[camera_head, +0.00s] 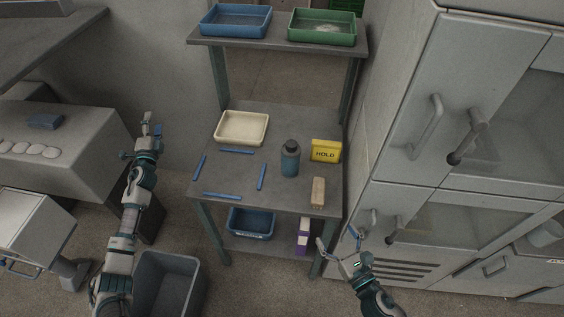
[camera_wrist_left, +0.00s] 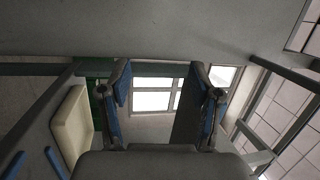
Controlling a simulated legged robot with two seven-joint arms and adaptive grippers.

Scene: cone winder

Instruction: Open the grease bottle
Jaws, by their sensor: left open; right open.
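The grease bottle (camera_head: 290,161) is a blue bottle with a dark cap (camera_head: 291,146). It stands upright on the grey table (camera_head: 225,175), right of the middle, with the cap on. My left gripper (camera_head: 151,123) is open and empty, left of the table and well apart from the bottle. Its two blue-padded fingers (camera_wrist_left: 162,85) show in the left wrist view with nothing between them. My right gripper (camera_head: 341,241) is open and empty, in front of the table's right corner, lower than the bottle in the picture. The bottle does not show in the left wrist view.
A yellow HOLD sign (camera_head: 326,151) and a tan block (camera_head: 318,192) are right of the bottle. A cream tray (camera_head: 242,140) is behind left, also in the wrist view (camera_wrist_left: 72,125). Blue strips (camera_head: 262,177) lie left. A shelf (camera_head: 280,45) overhangs behind; cabinets (camera_head: 410,110) stand right.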

